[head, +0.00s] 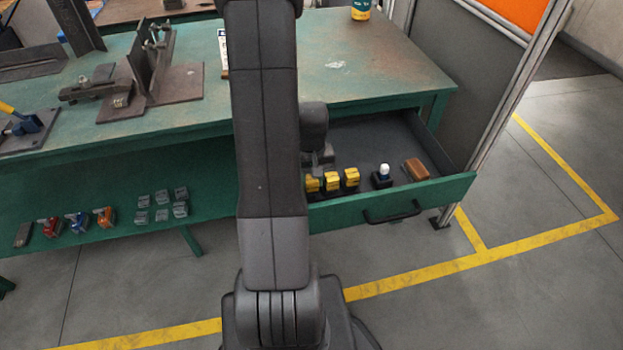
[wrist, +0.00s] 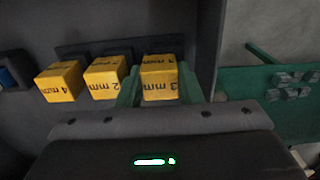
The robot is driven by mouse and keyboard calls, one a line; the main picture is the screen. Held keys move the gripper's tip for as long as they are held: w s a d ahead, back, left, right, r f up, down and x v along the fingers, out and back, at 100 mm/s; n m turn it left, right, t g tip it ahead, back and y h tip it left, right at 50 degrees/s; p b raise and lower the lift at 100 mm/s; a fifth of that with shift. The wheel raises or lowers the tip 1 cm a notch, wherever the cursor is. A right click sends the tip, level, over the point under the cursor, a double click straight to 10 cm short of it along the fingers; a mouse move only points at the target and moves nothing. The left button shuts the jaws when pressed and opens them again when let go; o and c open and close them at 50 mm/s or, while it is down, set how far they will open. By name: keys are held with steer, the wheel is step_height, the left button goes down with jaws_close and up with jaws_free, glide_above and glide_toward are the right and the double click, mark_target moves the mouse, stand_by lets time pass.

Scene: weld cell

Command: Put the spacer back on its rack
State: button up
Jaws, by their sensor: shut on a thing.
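Three yellow spacers stand in a row in the open drawer. In the wrist view they are marked 4 mm (wrist: 60,82), 2 mm (wrist: 106,78) and 3 mm (wrist: 160,80). My gripper (wrist: 160,88) has its green fingers on both sides of the 3 mm spacer and is shut on it. A dark rack (wrist: 82,49) shows behind the spacers. I cannot tell whether the 3 mm spacer is seated or just above its place. In the head view the row shows right of my arm, with the 2 mm spacer (head: 331,181) in the middle; my arm partly hides the gripper.
The drawer (head: 440,190) also holds a white-topped item (head: 383,175) and a brown block (head: 416,169). The green bench (head: 370,70) overhangs the drawer's back. Grey blocks (head: 162,205) and coloured clamps (head: 77,221) lie on the shelf at left.

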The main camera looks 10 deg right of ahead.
steer(key=shift+f, duration=0.3)
steer(key=o, duration=1.1)
step_height(320, 180, up, 14)
steer(key=shift+f+p, duration=0.1)
steer(key=shift+p, duration=0.95)
step_height(320, 180, down, 14)
steer(key=b, duration=0.2)
steer(key=shift+b, duration=0.35)
steer(key=shift+r, duration=0.25)
